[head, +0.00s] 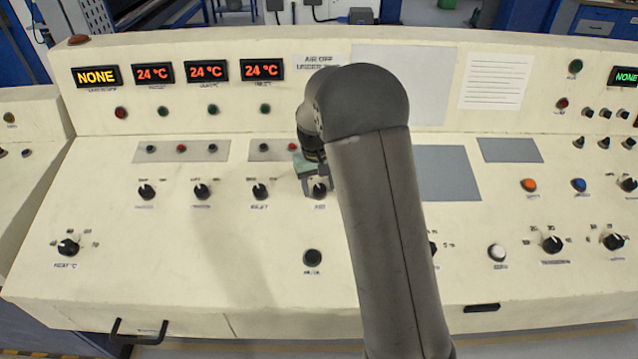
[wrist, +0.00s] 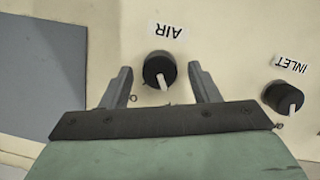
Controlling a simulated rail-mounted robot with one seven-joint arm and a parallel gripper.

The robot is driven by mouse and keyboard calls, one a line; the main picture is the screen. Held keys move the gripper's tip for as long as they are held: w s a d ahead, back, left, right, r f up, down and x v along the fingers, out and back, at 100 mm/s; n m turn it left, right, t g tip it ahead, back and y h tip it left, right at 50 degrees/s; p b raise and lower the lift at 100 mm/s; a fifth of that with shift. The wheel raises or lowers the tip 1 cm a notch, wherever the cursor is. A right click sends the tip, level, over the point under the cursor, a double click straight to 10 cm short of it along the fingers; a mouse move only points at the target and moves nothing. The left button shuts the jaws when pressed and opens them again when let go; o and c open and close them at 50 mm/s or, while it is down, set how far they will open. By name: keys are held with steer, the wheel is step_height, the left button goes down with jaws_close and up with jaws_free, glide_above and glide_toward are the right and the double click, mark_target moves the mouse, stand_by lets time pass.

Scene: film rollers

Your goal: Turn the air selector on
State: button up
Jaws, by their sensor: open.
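The air selector (wrist: 158,70) is a round black knob with a pale pointer, under an upside-down "AIR" label in the wrist view. The pointer points toward my gripper's body there. In the head view the knob (head: 319,191) is on the sloping panel, left of centre, partly covered by my gripper. My gripper (wrist: 160,68) is open, with one finger on each side of the knob and gaps on both sides. It also shows in the head view (head: 318,187), at the knob. Whether the fingertips touch the panel cannot be told.
The inlet knob (wrist: 284,97) is close beside my gripper in the wrist view. More knobs line the same row, including a black knob (head: 202,191). A round black button (head: 312,257) is below. A grey plate (head: 448,175) lies right of the arm.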

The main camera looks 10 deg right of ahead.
steer(key=shift+f, duration=0.2)
steer(key=shift+c, duration=0.2)
steer(key=c, duration=0.9)
steer(key=shift+m, duration=0.3)
steer(key=m+b, duration=0.1)
steer(key=m, duration=0.1)
steer(key=m+y+b, duration=0.1)
steer(key=m, duration=0.2)
steer(key=shift+d+m, duration=0.2)
steer(key=shift+m, duration=0.1)
steer(key=m+t+y+b, duration=0.1)
steer(key=m, duration=0.4)
steer(key=shift+d+b, duration=0.1)
steer(key=shift+b, duration=0.25)
steer(key=shift+m, duration=0.3)
